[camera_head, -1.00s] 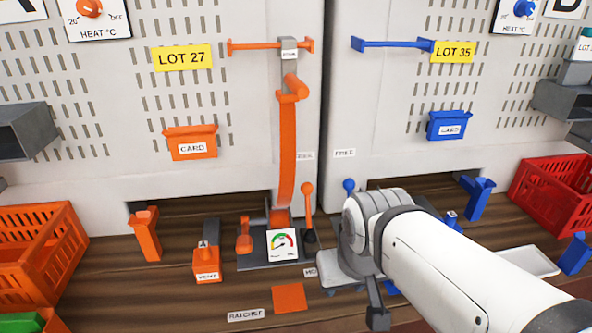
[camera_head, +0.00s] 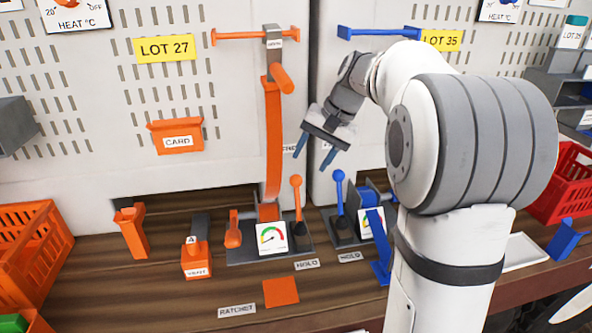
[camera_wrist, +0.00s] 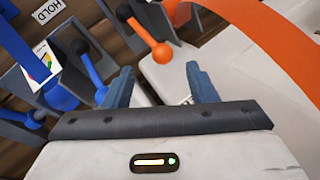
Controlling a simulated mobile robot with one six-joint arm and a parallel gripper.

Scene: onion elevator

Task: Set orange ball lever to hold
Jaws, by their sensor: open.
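The orange ball lever (camera_head: 296,202) stands nearly upright at the right side of the orange winch base, with a ball on top of a thin stick. A HOLD label (camera_head: 307,264) lies on the bench in front of it. My gripper (camera_head: 314,157) is open and empty, above and slightly right of the ball, pointing down. In the wrist view the orange ball (camera_wrist: 162,53) lies beyond my open fingers (camera_wrist: 160,85), not between them. The lever's foot is dark in that view.
A blue ball lever (camera_head: 338,190) stands close by on the right, near the blue winch. An orange strap (camera_head: 273,145) hangs left of my gripper. A gauge (camera_head: 271,237) sits on the orange winch. Orange crate (camera_head: 30,255) and red crate (camera_head: 563,185) flank the bench.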

